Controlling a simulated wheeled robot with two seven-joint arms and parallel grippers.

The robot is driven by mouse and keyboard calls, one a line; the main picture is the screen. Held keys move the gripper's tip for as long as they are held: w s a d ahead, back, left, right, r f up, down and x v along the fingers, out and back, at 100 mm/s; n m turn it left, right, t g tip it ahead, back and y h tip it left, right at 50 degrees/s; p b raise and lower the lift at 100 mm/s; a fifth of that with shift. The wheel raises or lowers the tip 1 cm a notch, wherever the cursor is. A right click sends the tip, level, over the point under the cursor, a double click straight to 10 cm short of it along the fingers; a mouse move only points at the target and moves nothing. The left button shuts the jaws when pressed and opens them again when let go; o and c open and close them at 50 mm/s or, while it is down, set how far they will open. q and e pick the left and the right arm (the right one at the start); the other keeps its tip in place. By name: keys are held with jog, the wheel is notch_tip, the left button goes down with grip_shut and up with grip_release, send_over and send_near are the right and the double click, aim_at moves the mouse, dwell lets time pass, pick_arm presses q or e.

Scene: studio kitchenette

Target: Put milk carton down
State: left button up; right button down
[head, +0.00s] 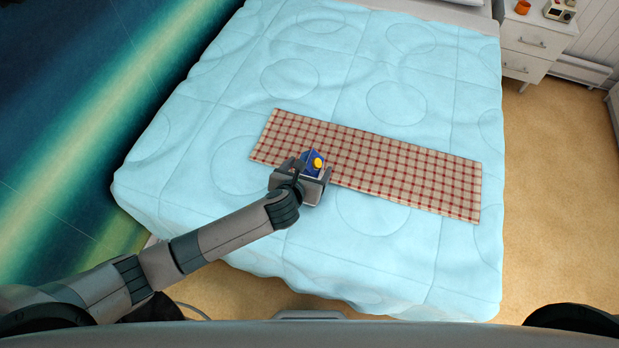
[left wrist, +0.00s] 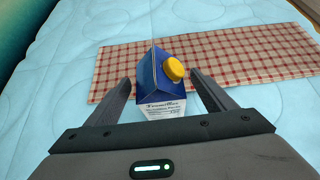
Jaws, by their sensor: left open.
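The milk carton (head: 310,161) is blue and white with a yellow cap. It stands upright at the front edge of the checkered cloth on the bed. In the left wrist view the carton (left wrist: 160,88) sits between the two fingers of my left gripper (left wrist: 158,92), with a gap at the right finger. My left gripper (head: 308,170) is open around the carton in the head view and hides its lower part. Its contact with the surface below is hidden. My right gripper is not in view.
The red and beige checkered cloth (head: 400,171) lies across the light blue bed (head: 300,252). The cloth is bare to the right of the carton. A white nightstand (head: 536,38) with an orange mug (head: 522,7) stands at the back right.

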pick_arm(q)
jog(key=shift+w+d+f, duration=0.15)
jog(key=shift+w+f, duration=0.2)
jog(key=shift+w, duration=0.1)
jog(key=shift+c, duration=0.7)
grip_shut()
jog(key=shift+w+r, duration=0.1)
jog(key=shift+r, duration=0.05)
